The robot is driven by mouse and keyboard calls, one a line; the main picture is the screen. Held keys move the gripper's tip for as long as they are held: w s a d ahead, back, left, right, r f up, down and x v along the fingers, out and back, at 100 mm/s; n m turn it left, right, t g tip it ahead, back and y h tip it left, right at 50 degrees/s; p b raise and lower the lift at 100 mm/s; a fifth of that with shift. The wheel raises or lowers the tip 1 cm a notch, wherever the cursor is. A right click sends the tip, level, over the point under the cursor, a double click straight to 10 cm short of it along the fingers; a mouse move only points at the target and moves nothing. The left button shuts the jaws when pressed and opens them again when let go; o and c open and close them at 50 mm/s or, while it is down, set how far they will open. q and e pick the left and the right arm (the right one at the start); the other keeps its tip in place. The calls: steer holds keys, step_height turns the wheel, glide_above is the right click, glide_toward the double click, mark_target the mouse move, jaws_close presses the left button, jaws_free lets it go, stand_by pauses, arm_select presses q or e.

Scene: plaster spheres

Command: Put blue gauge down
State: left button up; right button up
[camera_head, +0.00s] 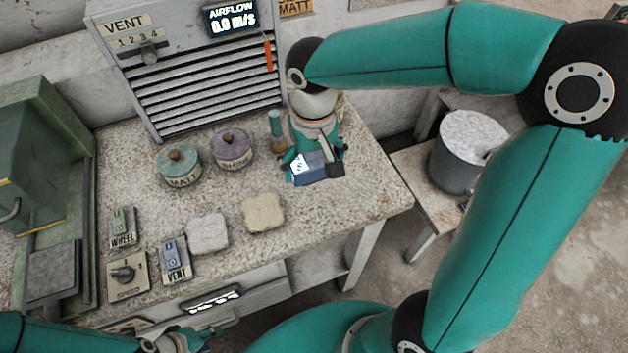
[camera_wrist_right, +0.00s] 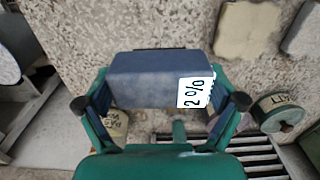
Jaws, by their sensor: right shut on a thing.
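The blue gauge (camera_head: 310,174) is a small blue box with a white display reading "2 %". It is at the right part of the speckled worktop (camera_head: 345,205), in front of my right gripper (camera_head: 318,160). My right gripper is shut on it; in the right wrist view the gauge (camera_wrist_right: 145,78) sits between the two fingers of the gripper (camera_wrist_right: 160,102). I cannot tell whether its underside touches the worktop. My left gripper (camera_head: 185,342) is at the bottom left edge, partly cut off, below the worktop front; its jaws are unclear.
Two lidded jars, one green (camera_head: 179,166) and one purple (camera_head: 232,149), stand left of the gauge. Two pale slabs (camera_head: 208,233) (camera_head: 263,213) lie in front. A vent unit (camera_head: 205,95) stands behind. A bucket (camera_head: 463,160) stands right, beyond the worktop edge. The front right worktop is bare.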

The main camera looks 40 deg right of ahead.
mark_target(314, 193)
steer(key=shift+f, duration=3.2)
steer(key=shift+f+b, duration=0.1)
steer(key=shift+b, duration=0.2)
steer(key=o, duration=0.7)
